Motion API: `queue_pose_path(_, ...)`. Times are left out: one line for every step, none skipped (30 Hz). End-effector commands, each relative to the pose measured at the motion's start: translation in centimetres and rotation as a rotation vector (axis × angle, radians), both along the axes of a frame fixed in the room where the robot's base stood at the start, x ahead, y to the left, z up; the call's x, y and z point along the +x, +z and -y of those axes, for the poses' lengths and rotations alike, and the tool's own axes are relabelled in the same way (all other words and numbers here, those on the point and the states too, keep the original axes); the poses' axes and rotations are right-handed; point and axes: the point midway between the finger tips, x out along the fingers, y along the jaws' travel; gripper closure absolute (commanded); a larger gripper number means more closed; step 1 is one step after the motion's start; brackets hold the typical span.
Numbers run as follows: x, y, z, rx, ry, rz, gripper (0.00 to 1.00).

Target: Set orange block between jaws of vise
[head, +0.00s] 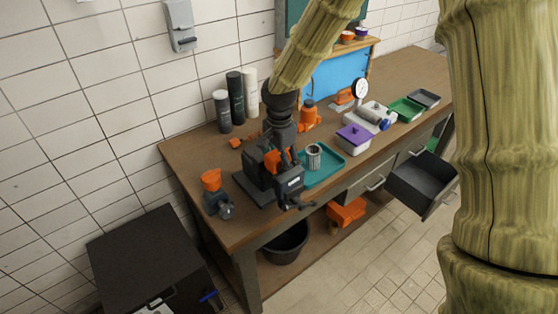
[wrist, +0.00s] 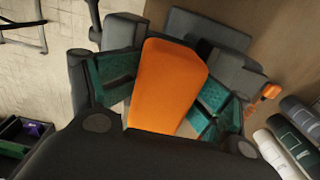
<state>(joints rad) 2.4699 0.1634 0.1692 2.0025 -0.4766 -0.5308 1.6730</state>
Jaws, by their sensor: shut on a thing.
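The orange block (wrist: 166,88) stands out large in the wrist view, between the two green-padded fingers of my gripper (wrist: 165,92). My gripper is shut on it. The dark grey vise (wrist: 215,50) lies behind and around the block in the wrist view. In the head view the vise (head: 288,186) stands near the front edge of the bench, with my gripper (head: 276,150) right over it. A bit of the orange block (head: 273,160) shows there at the jaws. The block's lower end is hidden, so I cannot tell how deep it sits or whether it touches the jaws.
A teal tray (head: 325,174) with a ribbed metal cup (head: 313,156) is close right of the vise. An orange-topped grinder-like item (head: 214,190) is to the left. Tall cylinders (head: 236,98) stand by the wall. An open drawer (head: 420,182) juts out at right.

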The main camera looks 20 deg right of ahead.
Motion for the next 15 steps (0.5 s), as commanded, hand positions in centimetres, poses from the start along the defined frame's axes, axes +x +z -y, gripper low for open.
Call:
queue_pose_path(-0.61,-1.3,-0.22,0.002,0.004,-0.015,0.87)
queue_pose_path(-0.6,-1.33,-0.21,0.002,0.004,-0.015,0.85)
queue_pose_path(-0.58,-1.38,-0.21,0.002,0.004,-0.015,0.84)
queue_pose_path(-0.56,-1.42,-0.21,0.002,0.003,-0.015,0.83)
queue_pose_path(-0.54,-1.45,-0.21,0.002,0.003,-0.014,0.82)
queue_pose_path(-0.51,-1.5,-0.21,0.002,0.003,-0.014,0.81)
queue_pose_path(-0.49,-1.54,-0.21,0.002,0.003,-0.014,0.8)
queue_pose_path(-0.47,-1.57,-0.22,0.002,0.003,-0.014,0.79)
queue_pose_path(-0.43,-1.61,-0.22,0.003,0.003,-0.013,0.79)
queue_pose_path(-0.42,-1.64,-0.22,0.003,0.003,-0.013,0.79)
queue_pose_path(-0.39,-1.68,-0.22,0.003,0.003,-0.013,0.78)
queue_pose_path(-0.35,-1.73,-0.24,0.003,0.003,-0.012,0.78)
queue_pose_path(-0.34,-1.77,-0.25,0.003,0.003,-0.012,0.77)
queue_pose_path(-0.31,-1.81,-0.26,0.003,0.003,-0.012,0.77)
queue_pose_path(-0.28,-1.86,-0.28,0.003,0.003,-0.012,0.77)
